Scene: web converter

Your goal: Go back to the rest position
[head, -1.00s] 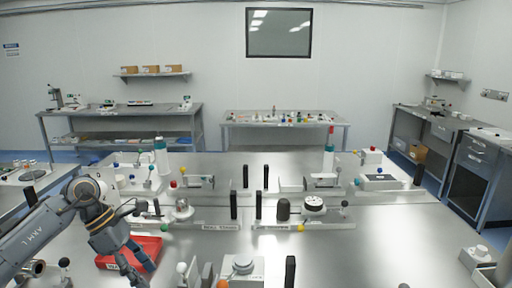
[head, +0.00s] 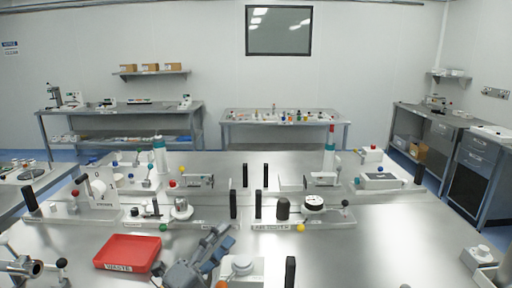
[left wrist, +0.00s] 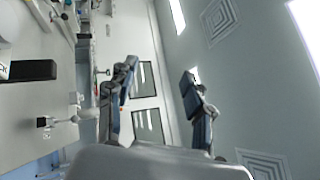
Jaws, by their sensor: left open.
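My left gripper (head: 222,240) is low in the middle of the head view, right of the red tray, above the steel table (head: 370,255). In the left wrist view its two fingers (left wrist: 160,70) stand well apart with nothing between them; wall and ceiling show behind. The gripper is open and empty. Its body hides part of the table fixtures behind it. My right gripper is not in view.
A red labelled tray (head: 128,252) lies on the table, left of the gripper. A white fixture (head: 240,268) stands close on its right. Black posts (head: 234,205) and other fixtures stand behind. The right front table is mostly clear.

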